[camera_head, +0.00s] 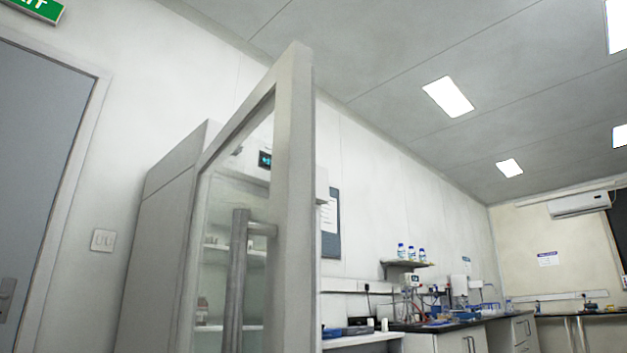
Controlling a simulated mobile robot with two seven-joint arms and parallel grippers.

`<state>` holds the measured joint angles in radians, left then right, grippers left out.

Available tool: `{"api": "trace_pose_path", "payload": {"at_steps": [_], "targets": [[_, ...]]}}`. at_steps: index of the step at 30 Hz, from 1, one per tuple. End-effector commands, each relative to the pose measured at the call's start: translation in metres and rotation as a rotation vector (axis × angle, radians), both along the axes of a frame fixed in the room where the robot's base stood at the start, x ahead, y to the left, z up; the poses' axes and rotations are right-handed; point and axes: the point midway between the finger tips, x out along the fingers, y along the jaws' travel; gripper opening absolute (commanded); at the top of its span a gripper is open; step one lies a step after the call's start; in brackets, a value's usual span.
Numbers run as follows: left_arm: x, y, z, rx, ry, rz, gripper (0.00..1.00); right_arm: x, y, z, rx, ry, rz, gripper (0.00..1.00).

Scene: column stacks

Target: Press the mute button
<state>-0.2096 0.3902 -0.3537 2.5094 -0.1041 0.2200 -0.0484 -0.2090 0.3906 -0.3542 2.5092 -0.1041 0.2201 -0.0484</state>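A tall grey-white cabinet (165,225), like a laboratory fridge, stands left of centre. Its framed glass door (293,200) stands open towards me, with a vertical bar handle (237,275). Through the glass I see a small dark display (265,159) with lit blue-green characters on the cabinet's upper front. A mute button cannot be made out; the panel around the display is small and partly behind the door frame. Shelves with small items show dimly inside. Neither of my grippers is in view.
A grey room door (40,170) and a light switch (103,240) are at the left. A dark-topped bench (440,326) with several instruments runs along the right wall, below a shelf with bottles (405,263). The open door blocks part of the cabinet front.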

Motion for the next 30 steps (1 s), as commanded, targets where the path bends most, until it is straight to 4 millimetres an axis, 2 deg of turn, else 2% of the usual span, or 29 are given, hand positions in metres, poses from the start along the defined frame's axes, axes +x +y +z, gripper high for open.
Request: {"api": "trace_pose_path", "payload": {"at_steps": [2, 12, 30], "targets": [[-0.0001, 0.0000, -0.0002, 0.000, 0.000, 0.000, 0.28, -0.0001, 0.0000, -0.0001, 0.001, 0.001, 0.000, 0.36], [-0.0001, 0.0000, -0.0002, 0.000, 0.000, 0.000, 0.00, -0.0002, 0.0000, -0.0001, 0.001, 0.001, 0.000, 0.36], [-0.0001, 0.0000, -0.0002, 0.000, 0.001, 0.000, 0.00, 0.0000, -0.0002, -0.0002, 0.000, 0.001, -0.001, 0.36]]}}
